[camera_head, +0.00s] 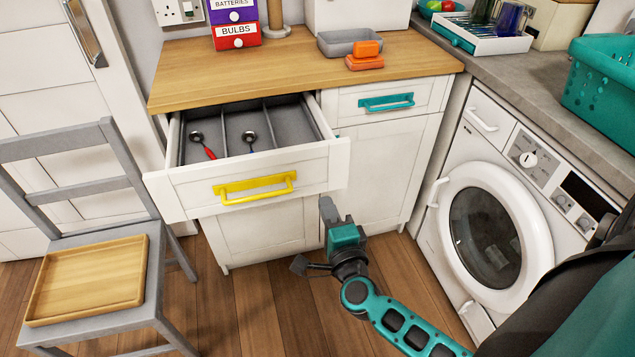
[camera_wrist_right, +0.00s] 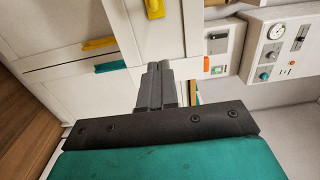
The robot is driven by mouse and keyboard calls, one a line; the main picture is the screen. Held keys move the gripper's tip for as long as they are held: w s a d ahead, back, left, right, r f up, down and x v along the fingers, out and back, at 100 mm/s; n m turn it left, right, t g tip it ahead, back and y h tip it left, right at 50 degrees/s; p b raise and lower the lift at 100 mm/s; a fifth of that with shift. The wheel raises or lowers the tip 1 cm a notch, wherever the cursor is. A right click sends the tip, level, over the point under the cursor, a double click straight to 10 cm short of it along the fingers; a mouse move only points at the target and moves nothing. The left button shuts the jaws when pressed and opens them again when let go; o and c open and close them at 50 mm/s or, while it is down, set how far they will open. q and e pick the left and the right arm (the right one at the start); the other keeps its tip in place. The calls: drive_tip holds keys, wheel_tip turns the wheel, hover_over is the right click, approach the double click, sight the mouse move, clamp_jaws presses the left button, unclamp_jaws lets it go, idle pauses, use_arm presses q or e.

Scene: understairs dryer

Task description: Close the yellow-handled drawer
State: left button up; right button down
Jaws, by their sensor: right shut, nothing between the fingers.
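The drawer with the yellow handle (camera_head: 255,187) is pulled well out of the white cabinet under the wooden top. Its white front (camera_head: 190,196) faces me, and its grey inside (camera_head: 285,130) has dividers. Two spoons, one red-handled (camera_head: 201,143) and one blue-handled (camera_head: 249,139), lie in separate compartments. My right gripper (camera_head: 327,207) is near the drawer front's lower right corner, apart from the handle; I cannot tell whether it touches the front. Its fingers are shut and empty, also in the right wrist view (camera_wrist_right: 161,85). My left gripper is out of view.
A teal-handled drawer (camera_head: 350,101) to the right is shut. A washing machine (camera_head: 455,200) stands at the right. A grey chair (camera_head: 90,245) with a wooden tray (camera_head: 88,280) stands at the left. Wooden floor is clear before the cabinet.

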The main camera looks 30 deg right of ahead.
sight(313, 173)
drive_tip(key=x, duration=0.7)
drive_tip(key=shift+d+f, duration=0.1)
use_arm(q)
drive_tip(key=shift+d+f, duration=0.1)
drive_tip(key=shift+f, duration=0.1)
use_arm(e)
drive_tip(key=shift+w+d, duration=0.1)
drive_tip(key=shift+w, duration=0.35)
use_arm(q)
drive_tip(key=shift+b, duration=0.3)
use_arm(e)
drive_tip(key=shift+w, duration=0.1)
